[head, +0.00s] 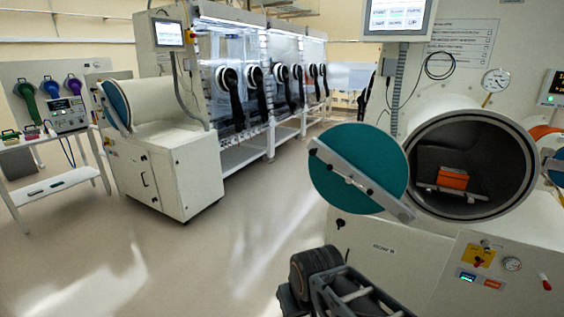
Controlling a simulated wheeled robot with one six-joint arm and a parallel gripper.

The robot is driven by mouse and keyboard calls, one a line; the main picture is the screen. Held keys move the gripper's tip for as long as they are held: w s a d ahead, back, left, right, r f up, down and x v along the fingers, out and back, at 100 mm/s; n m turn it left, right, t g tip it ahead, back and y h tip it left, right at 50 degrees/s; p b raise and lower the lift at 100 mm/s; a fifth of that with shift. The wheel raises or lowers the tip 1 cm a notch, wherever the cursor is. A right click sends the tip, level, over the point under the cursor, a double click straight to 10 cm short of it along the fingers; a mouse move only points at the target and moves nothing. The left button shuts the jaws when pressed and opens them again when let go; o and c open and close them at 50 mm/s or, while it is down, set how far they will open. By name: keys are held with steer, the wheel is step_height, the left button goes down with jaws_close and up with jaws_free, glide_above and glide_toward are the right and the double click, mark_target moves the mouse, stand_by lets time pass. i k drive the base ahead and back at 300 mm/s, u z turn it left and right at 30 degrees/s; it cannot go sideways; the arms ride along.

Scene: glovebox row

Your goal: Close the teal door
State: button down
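The teal door (378,150) is a round disc with a pale bar running diagonally across its face. It stands open at the left of a round chamber mouth (412,150) on the right-hand machine. The bar's lower right end is near the mouth's lower left rim. Inside the dark chamber an orange box (453,178) sits on a tray. Dark grey parts of my arm show at the bottom centre, below the door and apart from it. I cannot make out my gripper's fingers.
A left machine (172,165) has a chamber with a blue-edged round cover (117,104). Gloveboxes (235,90) with dark gloves run behind it. A white cart (60,182) stands far left. The floor (245,225) between the machines is clear. A control panel (492,270) is below the chamber.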

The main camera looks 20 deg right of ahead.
mark_target(377, 161)
steer(key=z, duration=0.15)
steer(key=i, duration=1.05)
steer(key=z, duration=0.45)
